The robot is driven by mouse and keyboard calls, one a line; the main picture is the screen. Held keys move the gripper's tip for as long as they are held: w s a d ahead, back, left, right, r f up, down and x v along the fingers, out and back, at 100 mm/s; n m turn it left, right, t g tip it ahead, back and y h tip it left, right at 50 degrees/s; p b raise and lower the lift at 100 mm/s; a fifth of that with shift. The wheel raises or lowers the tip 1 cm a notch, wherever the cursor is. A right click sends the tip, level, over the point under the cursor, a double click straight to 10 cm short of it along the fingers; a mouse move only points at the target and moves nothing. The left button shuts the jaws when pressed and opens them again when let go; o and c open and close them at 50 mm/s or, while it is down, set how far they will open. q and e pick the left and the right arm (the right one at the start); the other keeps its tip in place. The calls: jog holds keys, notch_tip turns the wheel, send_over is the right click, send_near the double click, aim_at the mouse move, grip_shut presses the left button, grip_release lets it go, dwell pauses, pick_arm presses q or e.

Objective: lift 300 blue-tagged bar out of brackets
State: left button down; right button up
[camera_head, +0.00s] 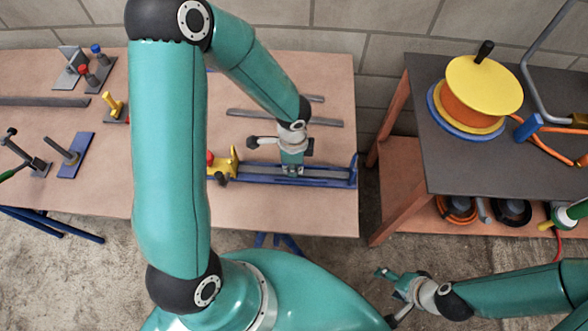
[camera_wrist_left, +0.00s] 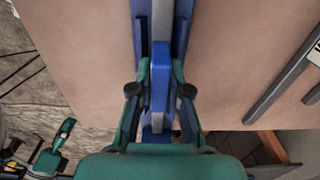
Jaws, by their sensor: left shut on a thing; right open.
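A grey bar (camera_wrist_left: 161,25) with a blue tag (camera_wrist_left: 160,78) lies lengthwise in the blue bracket fixture (camera_head: 352,172) on the workbench. My left gripper (camera_wrist_left: 160,72) has its green fingers on both sides of the tagged part, shut on it. In the head view my left gripper (camera_head: 292,170) points down onto the bar around the middle of the fixture and hides that part. The bar looks level; I cannot tell whether it is clear of the brackets. My right gripper (camera_head: 392,285) is open and empty, low in front of the bench, apart from the fixture.
A yellow clamp (camera_head: 224,162) stands at the fixture's left end. Loose grey bars (camera_head: 284,117) lie behind it. Small tools on plates (camera_head: 76,155) stand on the left. A dark-topped table (camera_head: 440,150) with a yellow and orange reel (camera_head: 483,88) stands right.

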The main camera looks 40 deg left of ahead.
pick_arm(q)
jog(key=shift+r, duration=0.15)
jog(key=shift+r+p, duration=2.75)
jog(key=shift+r, duration=0.6)
